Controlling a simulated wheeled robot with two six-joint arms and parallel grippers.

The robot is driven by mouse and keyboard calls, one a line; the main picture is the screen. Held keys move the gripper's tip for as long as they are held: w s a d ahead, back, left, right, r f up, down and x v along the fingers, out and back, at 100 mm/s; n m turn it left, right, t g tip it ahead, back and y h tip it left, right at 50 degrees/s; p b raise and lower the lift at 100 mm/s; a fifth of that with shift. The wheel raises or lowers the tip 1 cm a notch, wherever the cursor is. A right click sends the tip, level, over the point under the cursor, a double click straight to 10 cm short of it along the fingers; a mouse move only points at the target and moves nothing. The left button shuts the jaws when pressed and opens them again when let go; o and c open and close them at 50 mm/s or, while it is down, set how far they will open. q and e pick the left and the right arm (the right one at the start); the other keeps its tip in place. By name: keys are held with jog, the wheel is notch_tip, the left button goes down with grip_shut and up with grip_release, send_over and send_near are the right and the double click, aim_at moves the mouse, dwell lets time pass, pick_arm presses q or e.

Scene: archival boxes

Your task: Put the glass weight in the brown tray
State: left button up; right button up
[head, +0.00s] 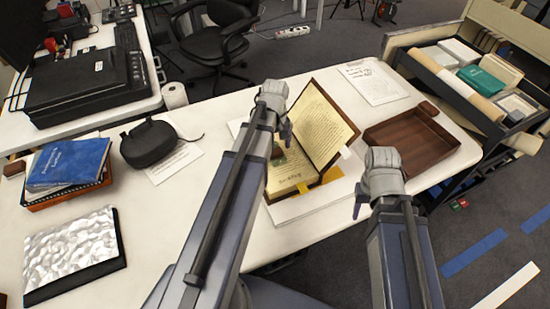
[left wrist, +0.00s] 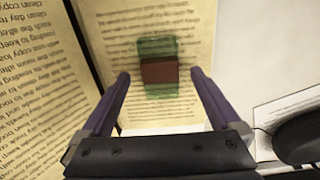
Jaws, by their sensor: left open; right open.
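The glass weight (left wrist: 158,48), a clear green block with a brown middle, lies on a page of the open book (head: 325,115). In the head view the weight (head: 278,153) is small and partly covered by my left arm. My left gripper (head: 286,128) is over the book. In the left wrist view its open fingers (left wrist: 159,76) are on either side of the weight, with nothing held. The brown tray (head: 412,140) is on the table right of the book and looks empty. My right gripper (head: 377,182) is open near the tray's left front; its fingertips are mostly hidden.
A small brown block (head: 428,108) is at the tray's far corner. A printed sheet (head: 373,82) lies behind the tray. A black case (head: 149,143) and a blue book (head: 68,162) are on the left. A cart (head: 480,75) of boxes stands at the right.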

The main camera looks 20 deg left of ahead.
pick_arm(q)
notch_tip(320, 180, down, 2)
jog(key=shift+b, duration=0.5)
jog(key=shift+r, duration=0.1)
grip_shut()
